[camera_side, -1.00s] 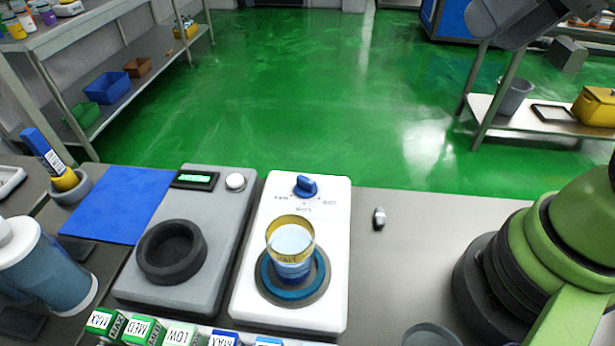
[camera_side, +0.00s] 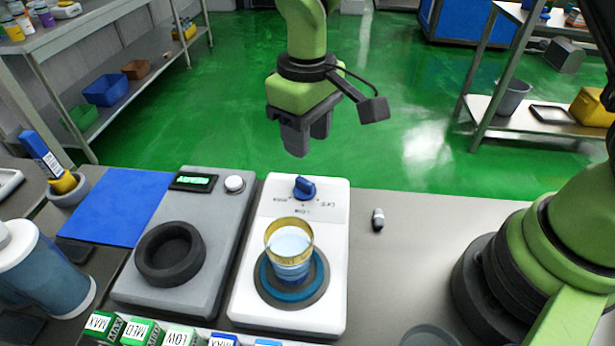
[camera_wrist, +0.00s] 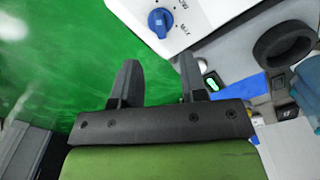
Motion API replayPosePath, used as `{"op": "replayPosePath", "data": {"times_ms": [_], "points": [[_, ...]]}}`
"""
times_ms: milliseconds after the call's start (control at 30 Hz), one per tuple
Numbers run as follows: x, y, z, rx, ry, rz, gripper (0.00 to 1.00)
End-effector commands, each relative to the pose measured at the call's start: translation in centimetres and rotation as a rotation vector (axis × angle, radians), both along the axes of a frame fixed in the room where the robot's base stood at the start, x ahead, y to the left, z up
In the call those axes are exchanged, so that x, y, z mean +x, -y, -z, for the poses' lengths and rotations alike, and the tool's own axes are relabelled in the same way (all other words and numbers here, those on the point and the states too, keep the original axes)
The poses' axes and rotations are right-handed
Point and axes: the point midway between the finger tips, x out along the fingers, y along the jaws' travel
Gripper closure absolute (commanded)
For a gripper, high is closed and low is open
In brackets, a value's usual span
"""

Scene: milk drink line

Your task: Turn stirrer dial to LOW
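The blue stirrer dial (camera_side: 304,188) sits at the far end of the white stirrer (camera_side: 250,262), with small printed labels around it. In the wrist view the dial (camera_wrist: 160,22) shows ahead of the fingers, with MAX printed beside it. A glass beaker (camera_side: 289,250) with a yellow band and pale liquid stands on the stirrer's round plate. My gripper (camera_side: 306,138) hangs in the air above and beyond the dial, apart from it. In the wrist view my gripper (camera_wrist: 158,80) has its two dark fingers spread with nothing between them. I cannot read which label the dial points to.
A grey scale (camera_side: 213,232) with a black ring (camera_side: 170,253) stands left of the stirrer. A small grey capsule-shaped piece (camera_side: 378,219) lies to its right. Several MAX, MED and LOW label blocks (camera_side: 140,331) line the front.

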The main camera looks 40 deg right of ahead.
Motion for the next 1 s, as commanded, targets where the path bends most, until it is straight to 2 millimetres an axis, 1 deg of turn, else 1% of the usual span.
{"op": "replayPosePath", "data": {"times_ms": [300, 400, 500, 633, 900, 933, 967, 1000], "points": [[-0.1, 0.1, 5.6, 0.000, -0.005, 0.001, 0.61], [-0.1, 0.1, 7.2, 0.000, -0.004, 0.002, 0.61], [-0.1, 0.1, 8.4, 0.000, -0.002, 0.001, 0.61], [-0.1, 0.0, 9.1, 0.002, -0.001, 0.003, 0.61], [0.0, 0.0, 9.2, 0.002, 0.000, 0.003, 0.61], [0.0, 0.0, 9.2, 0.002, 0.000, 0.003, 0.65], [0.0, 0.0, 9.2, 0.002, 0.000, 0.003, 0.72], [0.0, 0.0, 9.2, 0.002, 0.000, 0.003, 0.81]]}}
